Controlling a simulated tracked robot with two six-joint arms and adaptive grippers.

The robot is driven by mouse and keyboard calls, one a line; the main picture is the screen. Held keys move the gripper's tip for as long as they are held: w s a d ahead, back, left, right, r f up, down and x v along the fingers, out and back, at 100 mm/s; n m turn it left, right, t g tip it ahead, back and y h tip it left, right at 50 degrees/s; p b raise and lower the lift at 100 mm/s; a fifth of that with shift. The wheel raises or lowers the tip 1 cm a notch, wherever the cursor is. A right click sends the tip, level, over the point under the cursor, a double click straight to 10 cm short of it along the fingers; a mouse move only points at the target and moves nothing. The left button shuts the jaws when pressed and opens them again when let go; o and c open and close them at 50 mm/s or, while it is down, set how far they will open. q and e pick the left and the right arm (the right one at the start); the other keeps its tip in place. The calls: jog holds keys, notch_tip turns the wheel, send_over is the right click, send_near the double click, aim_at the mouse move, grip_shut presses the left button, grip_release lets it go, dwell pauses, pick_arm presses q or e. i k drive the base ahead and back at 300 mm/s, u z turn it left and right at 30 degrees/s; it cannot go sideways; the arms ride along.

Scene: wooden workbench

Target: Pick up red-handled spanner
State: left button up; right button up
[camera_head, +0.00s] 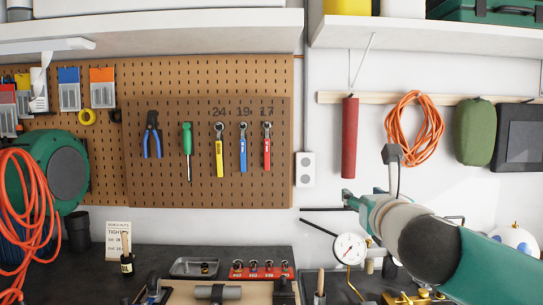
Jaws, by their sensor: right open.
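The red-handled spanner (267,152) hangs upright on the brown pegboard panel (200,190), under the number 17. A blue-handled spanner (243,153) hangs to its left under 19, and a yellow-handled spanner (219,157) hangs further left under 24. My right gripper (303,214) reaches in from the right with its dark fingers pointing left. It is open and empty, below and to the right of the red-handled spanner and apart from it. My left gripper is not in view.
Blue-handled pliers (152,137) and a green screwdriver (187,145) hang on the same panel. A socket box (302,168) is on the wall between panel and arm. A dial gauge (349,248) stands below my right gripper. A red rack (262,270) sits on the dark bench.

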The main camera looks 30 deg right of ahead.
aim_at(267, 141)
jog(key=i, duration=1.35)
jog(key=u, duration=0.05)
